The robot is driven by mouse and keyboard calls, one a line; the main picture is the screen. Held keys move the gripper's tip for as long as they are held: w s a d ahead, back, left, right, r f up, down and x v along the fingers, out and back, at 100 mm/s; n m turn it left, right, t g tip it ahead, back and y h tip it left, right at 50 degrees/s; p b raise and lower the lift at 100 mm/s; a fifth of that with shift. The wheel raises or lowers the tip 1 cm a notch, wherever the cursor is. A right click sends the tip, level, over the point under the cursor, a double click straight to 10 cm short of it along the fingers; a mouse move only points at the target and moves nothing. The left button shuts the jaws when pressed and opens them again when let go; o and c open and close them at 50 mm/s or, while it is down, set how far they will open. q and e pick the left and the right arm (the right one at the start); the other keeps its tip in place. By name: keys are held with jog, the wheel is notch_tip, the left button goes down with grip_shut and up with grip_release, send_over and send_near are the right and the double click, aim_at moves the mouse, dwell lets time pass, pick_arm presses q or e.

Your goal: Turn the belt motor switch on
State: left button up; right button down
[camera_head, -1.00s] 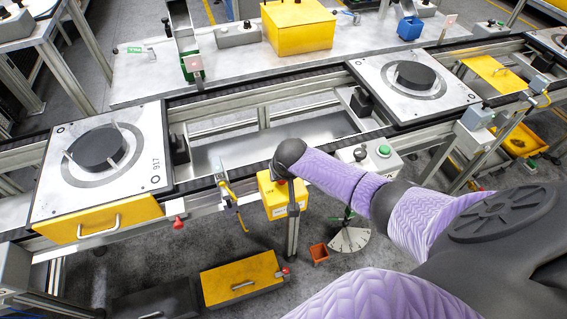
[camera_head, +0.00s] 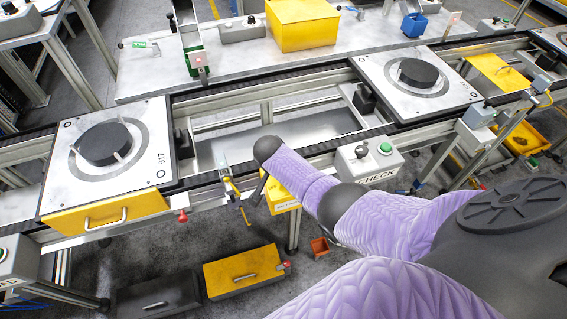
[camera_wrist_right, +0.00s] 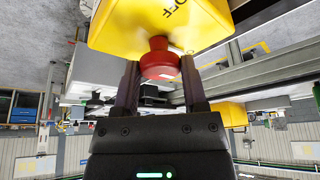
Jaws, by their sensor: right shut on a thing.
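The yellow switch box (camera_head: 283,204) stands on a post in front of the conveyor, partly hidden by my right forearm. In the right wrist view the yellow box (camera_wrist_right: 205,22) fills the top, with the word OFF upside down on it and a red knob (camera_wrist_right: 160,62) sticking out. My right gripper (camera_wrist_right: 160,78) has its two fingers on either side of the red knob and is shut on it. In the head view my right gripper is mostly hidden, and the knob does not show. My left gripper is not in view.
Pallets with black discs sit on the conveyor at left (camera_head: 70,185) and right (camera_head: 450,102). A grey CHECK box with a green button (camera_head: 385,148) stands right of the forearm.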

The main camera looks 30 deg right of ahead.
jog(key=shift+r, duration=0.1)
dwell(0.5)
jog(key=shift+c, duration=0.7)
grip_release()
jog(key=p+v, duration=0.5)
jog(key=v, duration=0.4)
jog(key=shift+a+r, duration=0.2)
jog(key=shift+r, duration=0.15)
